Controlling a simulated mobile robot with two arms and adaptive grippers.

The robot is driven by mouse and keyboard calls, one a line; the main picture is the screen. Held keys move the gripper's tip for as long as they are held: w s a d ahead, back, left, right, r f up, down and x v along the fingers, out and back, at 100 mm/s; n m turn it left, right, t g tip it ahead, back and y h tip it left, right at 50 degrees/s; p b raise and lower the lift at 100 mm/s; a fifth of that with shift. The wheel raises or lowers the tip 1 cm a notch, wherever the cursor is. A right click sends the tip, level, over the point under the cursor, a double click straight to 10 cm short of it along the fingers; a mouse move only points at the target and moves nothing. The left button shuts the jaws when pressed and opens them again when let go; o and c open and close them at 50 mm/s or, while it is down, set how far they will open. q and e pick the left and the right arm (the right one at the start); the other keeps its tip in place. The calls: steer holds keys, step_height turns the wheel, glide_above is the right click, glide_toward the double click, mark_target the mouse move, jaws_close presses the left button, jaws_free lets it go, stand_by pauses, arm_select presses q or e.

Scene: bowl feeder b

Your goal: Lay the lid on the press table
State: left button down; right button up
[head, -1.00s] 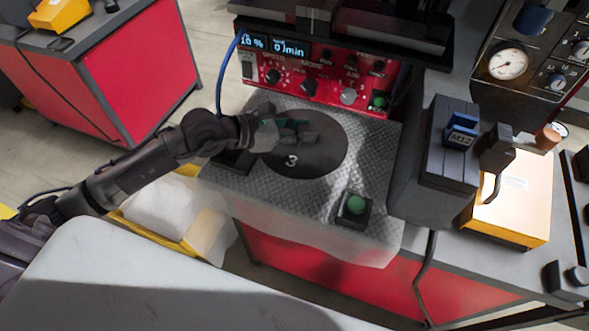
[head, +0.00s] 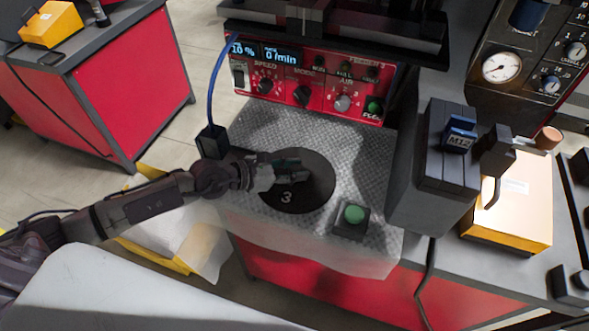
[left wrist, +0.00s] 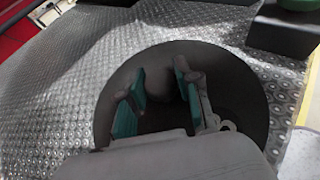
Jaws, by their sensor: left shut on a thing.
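The lid (head: 316,184) is a dark round disc marked "3". It is over the textured metal top of the press table (head: 352,150), towards its front left. I cannot tell whether it touches the plate. My left gripper (head: 288,170) comes in from the left and is shut on the lid, above its middle. In the left wrist view, the green-padded fingers (left wrist: 158,96) stand over the dark lid (left wrist: 243,88); the gripped part is hard to make out. The textured plate (left wrist: 60,100) surrounds the disc. My right gripper is not in view.
A green button on a dark box (head: 353,214) stands right of the lid. A red control panel (head: 310,90) is behind, with a blue cable into a small black box (head: 211,142) at the plate's left. A tall grey unit (head: 432,170) stands at the right.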

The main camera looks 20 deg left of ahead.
arm_select(q)
steer(key=shift+r, duration=0.1)
steer(key=c, duration=0.8)
jaws_free()
steer(key=shift+f, duration=0.2)
